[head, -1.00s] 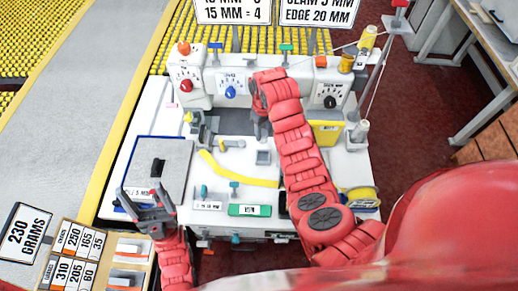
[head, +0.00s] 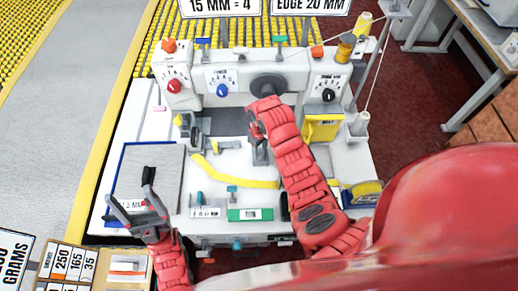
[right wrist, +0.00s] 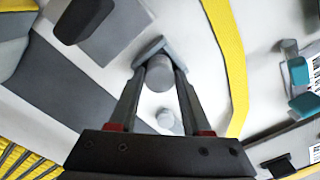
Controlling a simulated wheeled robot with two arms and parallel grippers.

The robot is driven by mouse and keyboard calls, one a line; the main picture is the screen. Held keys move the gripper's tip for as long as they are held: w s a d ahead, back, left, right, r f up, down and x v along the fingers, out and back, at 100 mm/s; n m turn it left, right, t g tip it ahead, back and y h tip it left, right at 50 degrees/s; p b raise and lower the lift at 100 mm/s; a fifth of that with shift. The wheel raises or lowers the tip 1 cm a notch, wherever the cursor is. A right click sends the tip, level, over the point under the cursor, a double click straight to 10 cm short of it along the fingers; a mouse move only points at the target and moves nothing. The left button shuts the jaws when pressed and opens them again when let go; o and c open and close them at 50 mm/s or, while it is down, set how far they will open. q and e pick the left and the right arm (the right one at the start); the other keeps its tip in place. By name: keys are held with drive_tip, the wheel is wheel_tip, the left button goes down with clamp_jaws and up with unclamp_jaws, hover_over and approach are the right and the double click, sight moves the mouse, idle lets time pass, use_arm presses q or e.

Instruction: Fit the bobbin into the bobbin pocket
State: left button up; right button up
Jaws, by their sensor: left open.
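My right gripper (head: 261,155) reaches down to the white bed of the machine (head: 235,158), in front of its dark round hub. In the right wrist view its two fingers (right wrist: 160,75) stand apart around a grey cylinder (right wrist: 160,78), perhaps the bobbin; whether they grip it is unclear. A grey angled block (right wrist: 154,48) lies at the fingertips, perhaps part of the bobbin pocket; my gripper hides this spot in the head view. A smaller grey round piece (right wrist: 166,119) shows between the fingers.
A yellow strip (head: 235,180) curves across the bed beside my right gripper. A yellow box (head: 322,128) stands right of it. Thread cones (head: 363,25) and a thread stand are at the back right. A green label (head: 250,214) marks the front edge.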

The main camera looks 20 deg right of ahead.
sight(261, 153)
drive_tip(key=o, duration=0.3)
drive_tip(key=shift+s+r, duration=0.1)
drive_tip(key=shift+s, duration=0.05)
drive_tip(key=shift+o, duration=0.2)
drive_tip(key=shift+w, duration=0.2)
drive_tip(key=shift+r, duration=0.1)
wheel_tip(261, 153, up, 2)
drive_tip(key=shift+b, duration=0.55)
wheel_tip(261, 153, up, 10)
drive_tip(key=p, duration=0.5)
drive_tip(key=shift+f, duration=0.2)
drive_tip(key=shift+s, duration=0.1)
